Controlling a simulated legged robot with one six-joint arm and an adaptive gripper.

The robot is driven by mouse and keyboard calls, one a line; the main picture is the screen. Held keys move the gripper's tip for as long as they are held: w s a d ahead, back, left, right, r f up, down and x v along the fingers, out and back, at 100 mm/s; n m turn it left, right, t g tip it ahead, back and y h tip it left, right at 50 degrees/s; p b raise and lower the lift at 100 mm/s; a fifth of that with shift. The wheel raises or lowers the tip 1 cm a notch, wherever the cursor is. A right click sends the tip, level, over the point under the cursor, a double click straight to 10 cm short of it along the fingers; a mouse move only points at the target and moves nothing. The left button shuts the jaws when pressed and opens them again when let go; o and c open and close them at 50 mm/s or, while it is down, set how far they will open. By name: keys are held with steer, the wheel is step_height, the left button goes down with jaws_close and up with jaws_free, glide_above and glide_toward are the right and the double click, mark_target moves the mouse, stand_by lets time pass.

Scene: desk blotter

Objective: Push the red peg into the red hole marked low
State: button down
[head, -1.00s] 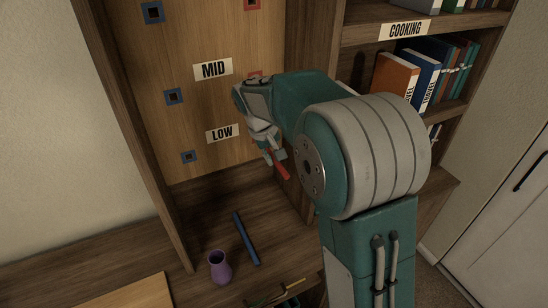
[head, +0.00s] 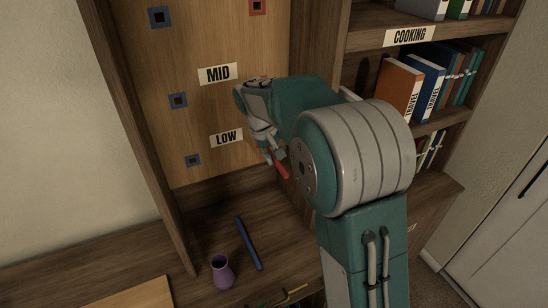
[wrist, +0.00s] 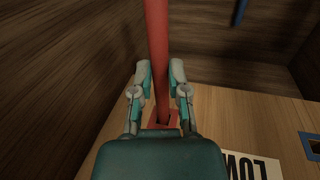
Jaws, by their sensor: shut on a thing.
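The red peg (head: 282,170) is held in my gripper (head: 272,157) in front of the lower part of the wooden board (head: 205,172). In the wrist view the two fingers of my gripper (wrist: 160,72) close on the sides of the red peg (wrist: 157,40). Its near end meets the red hole frame (wrist: 172,117) beside the upside-down LOW label (wrist: 250,167). I cannot tell whether that end is inside the hole. In the head view my arm hides this red hole; the LOW label (head: 226,138) shows to its left.
A blue low hole (head: 193,160), a MID label (head: 215,74) and other framed holes are on the board. A blue peg (head: 249,243) lies on the desk near a purple vase (head: 222,271). Shelves with books (head: 398,90) stand to the right of my arm.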

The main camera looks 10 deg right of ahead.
steer(key=shift+w+a, duration=0.2)
steer(key=shift+w, duration=0.75)
steer(key=c, duration=0.5)
jaws_free()
steer(key=shift+c, duration=0.2)
steer(key=v, duration=1.2)
